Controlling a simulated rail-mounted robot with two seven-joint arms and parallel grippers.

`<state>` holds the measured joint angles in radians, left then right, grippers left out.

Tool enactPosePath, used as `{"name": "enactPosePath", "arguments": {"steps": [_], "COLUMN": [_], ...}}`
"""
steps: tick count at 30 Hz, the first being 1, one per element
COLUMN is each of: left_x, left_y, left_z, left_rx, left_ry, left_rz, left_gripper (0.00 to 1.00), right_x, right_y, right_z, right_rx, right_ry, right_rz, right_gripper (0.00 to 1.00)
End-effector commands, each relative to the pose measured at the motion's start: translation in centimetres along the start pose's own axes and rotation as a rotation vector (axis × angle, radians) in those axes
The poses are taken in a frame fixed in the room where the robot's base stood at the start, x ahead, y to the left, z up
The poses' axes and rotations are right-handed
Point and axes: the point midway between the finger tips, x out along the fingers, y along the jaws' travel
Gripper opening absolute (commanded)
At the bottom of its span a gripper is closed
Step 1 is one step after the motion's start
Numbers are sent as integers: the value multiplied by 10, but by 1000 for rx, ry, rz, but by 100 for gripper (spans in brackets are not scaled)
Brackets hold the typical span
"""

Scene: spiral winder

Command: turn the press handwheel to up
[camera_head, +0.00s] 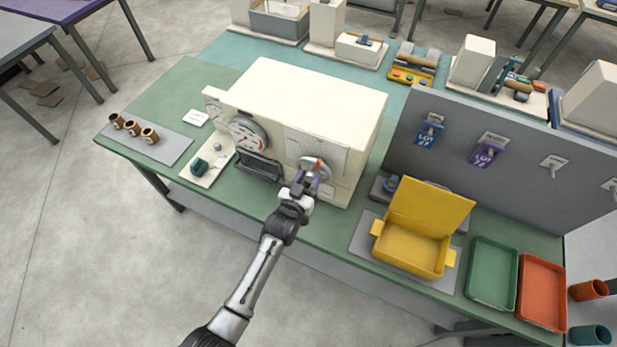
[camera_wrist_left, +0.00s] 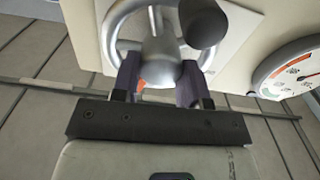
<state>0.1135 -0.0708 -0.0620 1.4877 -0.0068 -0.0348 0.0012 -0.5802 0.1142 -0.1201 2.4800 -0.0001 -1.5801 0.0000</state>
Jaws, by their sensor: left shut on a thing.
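The press handwheel (camera_head: 318,171) is a silver wheel on a pale plate on the front of the cream machine (camera_head: 315,100). A red-orange mark shows near its rim. My left gripper (camera_head: 306,186) is at the wheel's lower left side. A dark round knob (camera_wrist_left: 203,23) stands out from the wheel there, beside the fingers. Part of the wheel is hidden behind the gripper. My right gripper does not show.
A dial gauge (camera_head: 247,132) is on the machine left of the wheel, above a dark tray (camera_head: 259,166). A yellow open box (camera_head: 412,247), a green tray (camera_head: 492,272) and an orange tray (camera_head: 541,291) are to the right. A grey tag panel (camera_head: 520,165) stands behind them.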

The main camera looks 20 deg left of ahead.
Motion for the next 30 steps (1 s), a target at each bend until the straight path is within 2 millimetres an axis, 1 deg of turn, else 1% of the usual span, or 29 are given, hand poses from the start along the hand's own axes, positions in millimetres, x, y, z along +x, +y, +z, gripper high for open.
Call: {"name": "enactPosePath", "arguments": {"steps": [6, 12, 19, 30], "left_x": [0, 0, 0, 0], "left_y": [-1, -1, -1, -1], "left_z": [-1, 0, 0, 0], "left_rx": [-138, -220, -265, -275], "left_ry": [0, 1, 1, 0], "left_rz": [0, 0, 0, 0], "left_gripper": [17, 17, 17, 17], "right_x": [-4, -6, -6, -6], "right_y": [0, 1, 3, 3], "right_z": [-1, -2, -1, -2], "right_rx": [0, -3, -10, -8], "right_ry": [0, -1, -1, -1], "right_rz": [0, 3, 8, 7], "right_gripper": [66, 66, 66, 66]}}
